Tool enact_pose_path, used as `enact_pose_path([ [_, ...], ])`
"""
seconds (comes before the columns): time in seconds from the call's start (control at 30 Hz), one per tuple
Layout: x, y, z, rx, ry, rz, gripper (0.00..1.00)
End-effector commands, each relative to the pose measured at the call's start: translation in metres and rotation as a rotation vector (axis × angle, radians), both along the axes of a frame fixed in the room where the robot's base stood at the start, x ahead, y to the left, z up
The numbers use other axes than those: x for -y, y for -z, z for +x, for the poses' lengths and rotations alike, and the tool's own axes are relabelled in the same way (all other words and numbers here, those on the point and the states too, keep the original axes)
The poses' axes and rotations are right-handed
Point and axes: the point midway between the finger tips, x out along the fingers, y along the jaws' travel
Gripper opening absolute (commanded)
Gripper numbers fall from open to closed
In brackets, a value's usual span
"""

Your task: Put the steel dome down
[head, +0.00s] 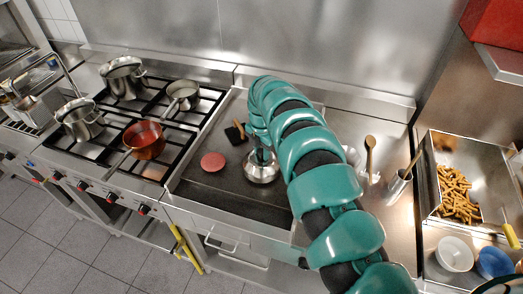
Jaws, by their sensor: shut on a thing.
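The steel dome (262,174) is a shiny round cover over the dark griddle plate (220,193), right of the pink patty. My gripper (262,152) is above it and shut on its top. My teal arm comes from the lower right and hides part of the griddle behind and right of the dome. I cannot tell whether the dome's rim touches the plate.
A pink round patty (213,162) and a black spatula (236,132) lie on the griddle. Pots and a copper pan (144,140) stand on the burners at left. Fries (458,194) fill a steel tray at right. The griddle's front left is clear.

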Motion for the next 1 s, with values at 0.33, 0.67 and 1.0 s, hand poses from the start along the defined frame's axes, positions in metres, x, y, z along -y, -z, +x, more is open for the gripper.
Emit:
enact_pose_path([
  [0.33, 0.000, 0.007, 0.000, 0.001, 0.001, 0.001, 0.00],
  [0.67, 0.001, 0.007, 0.000, 0.000, 0.002, 0.000, 0.51],
  [1.0, 0.000, -0.005, 0.000, -0.001, 0.002, 0.001, 0.51],
])
